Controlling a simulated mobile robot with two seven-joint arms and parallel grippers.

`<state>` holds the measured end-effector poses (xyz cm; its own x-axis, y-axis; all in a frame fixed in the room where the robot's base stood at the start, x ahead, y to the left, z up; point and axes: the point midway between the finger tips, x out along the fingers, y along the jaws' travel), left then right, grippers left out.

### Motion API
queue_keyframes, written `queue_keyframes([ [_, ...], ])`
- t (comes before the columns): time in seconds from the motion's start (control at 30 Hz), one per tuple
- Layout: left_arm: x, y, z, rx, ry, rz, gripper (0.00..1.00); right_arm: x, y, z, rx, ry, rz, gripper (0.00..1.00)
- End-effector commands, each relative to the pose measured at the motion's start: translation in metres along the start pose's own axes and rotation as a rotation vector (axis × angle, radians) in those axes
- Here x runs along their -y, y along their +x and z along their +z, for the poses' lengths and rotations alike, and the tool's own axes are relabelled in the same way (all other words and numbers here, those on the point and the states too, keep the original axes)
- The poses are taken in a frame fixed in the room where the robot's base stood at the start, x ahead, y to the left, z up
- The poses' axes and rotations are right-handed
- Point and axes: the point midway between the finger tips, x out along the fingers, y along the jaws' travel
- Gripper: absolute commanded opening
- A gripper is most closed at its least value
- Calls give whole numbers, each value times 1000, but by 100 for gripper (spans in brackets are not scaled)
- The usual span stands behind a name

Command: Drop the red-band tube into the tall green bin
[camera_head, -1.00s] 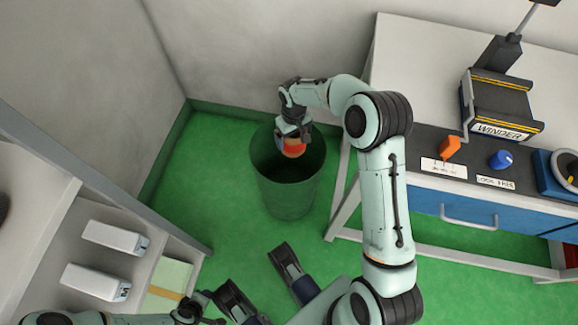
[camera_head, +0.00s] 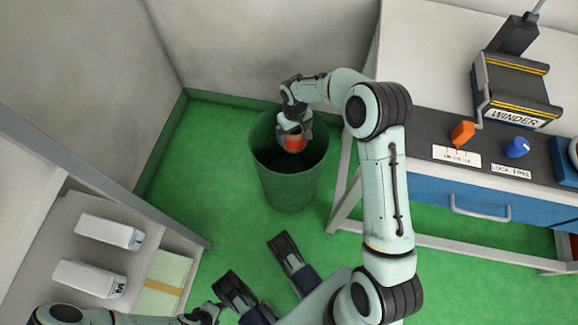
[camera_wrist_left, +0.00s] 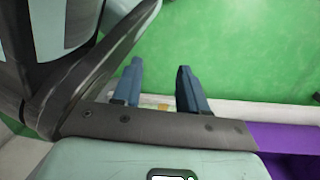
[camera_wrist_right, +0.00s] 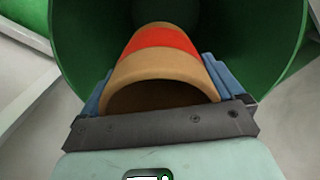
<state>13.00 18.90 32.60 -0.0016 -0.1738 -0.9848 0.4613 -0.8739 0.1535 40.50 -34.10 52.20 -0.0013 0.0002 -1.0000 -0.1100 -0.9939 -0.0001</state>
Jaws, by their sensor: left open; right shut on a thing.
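The red-band tube is a short tan cylinder with a red band; in the head view the tube (camera_head: 294,144) shows at the mouth of the tall green bin (camera_head: 291,190). In the right wrist view the tube (camera_wrist_right: 160,62) lies between the two fingers, its hollow near end facing the camera. The bin's dark inside and green wall (camera_wrist_right: 270,45) surround it in that view. My right gripper (camera_head: 294,136) is shut on the tube, over the bin's opening. My left gripper (camera_wrist_left: 158,88) is open and empty, with green floor beyond it, far from the bin.
A workbench (camera_head: 450,60) with a winder (camera_head: 515,90), an orange knob (camera_head: 462,132) and a blue knob (camera_head: 517,147) stands at the right. A shelf at the left holds white boxes (camera_head: 110,231) and a pale green box (camera_head: 165,275). Green floor lies around the bin.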

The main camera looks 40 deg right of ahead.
Motion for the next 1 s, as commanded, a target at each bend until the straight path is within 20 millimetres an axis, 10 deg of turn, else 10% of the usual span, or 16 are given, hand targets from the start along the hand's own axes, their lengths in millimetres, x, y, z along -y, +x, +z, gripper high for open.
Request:
queue_keyframes([
  [0.37,3,2,4,13,-4,-6,43,0,2,0,-1,0,0,62],
  [0.4,3,2,4,13,-4,-6,43,0,2,0,-1,0,0,100],
  [0.73,1,0,2,5,-1,-2,43,0,-3,0,-3,1,0,100],
  [1.0,-18,-20,-20,-80,23,35,43,0,-55,-1,-7,0,1,100],
])
